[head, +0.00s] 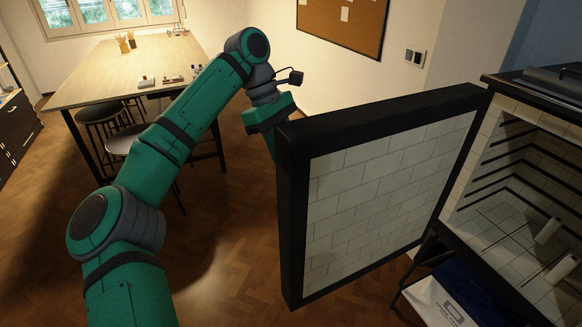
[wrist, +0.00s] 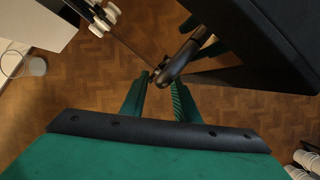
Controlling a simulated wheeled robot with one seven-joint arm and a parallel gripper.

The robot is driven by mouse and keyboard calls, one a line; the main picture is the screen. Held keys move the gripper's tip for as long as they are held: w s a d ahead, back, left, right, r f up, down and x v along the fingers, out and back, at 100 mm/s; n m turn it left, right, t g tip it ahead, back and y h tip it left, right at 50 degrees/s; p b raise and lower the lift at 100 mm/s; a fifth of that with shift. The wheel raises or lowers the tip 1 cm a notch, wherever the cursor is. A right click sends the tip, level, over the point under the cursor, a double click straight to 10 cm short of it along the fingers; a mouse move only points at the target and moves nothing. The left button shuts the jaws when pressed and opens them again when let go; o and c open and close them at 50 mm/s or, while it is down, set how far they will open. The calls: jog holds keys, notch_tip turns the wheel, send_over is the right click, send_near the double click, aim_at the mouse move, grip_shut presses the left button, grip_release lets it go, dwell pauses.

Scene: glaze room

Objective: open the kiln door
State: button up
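The kiln door (head: 385,185) is a thick black-framed panel lined with white brick. It stands swung wide open to the left of the kiln (head: 520,185), whose pale inside shows. My gripper's hand shows beyond the door's far left edge in the head view, its fingers hidden by the door. In the wrist view the door's dark outer side (wrist: 270,40) is at upper right, with a curved dark door handle (wrist: 182,60) sticking out. My gripper (wrist: 160,80) has its two green fingers close on either side of the handle's end, seemingly shut on it.
A long wooden table (head: 130,68) with stools stands at the back left. A white box (head: 440,305) sits low by the kiln. Wooden floor lies open left of the door. White cups (wrist: 305,160) show at the wrist view's lower right.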

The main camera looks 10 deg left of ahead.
jog(key=s+v, duration=0.1)
jog(key=v, duration=0.7)
jog(key=shift+w+a+r, duration=0.2)
jog(key=shift+w+r, duration=0.15)
jog(key=shift+w, duration=0.05)
jog(key=shift+f, duration=0.1)
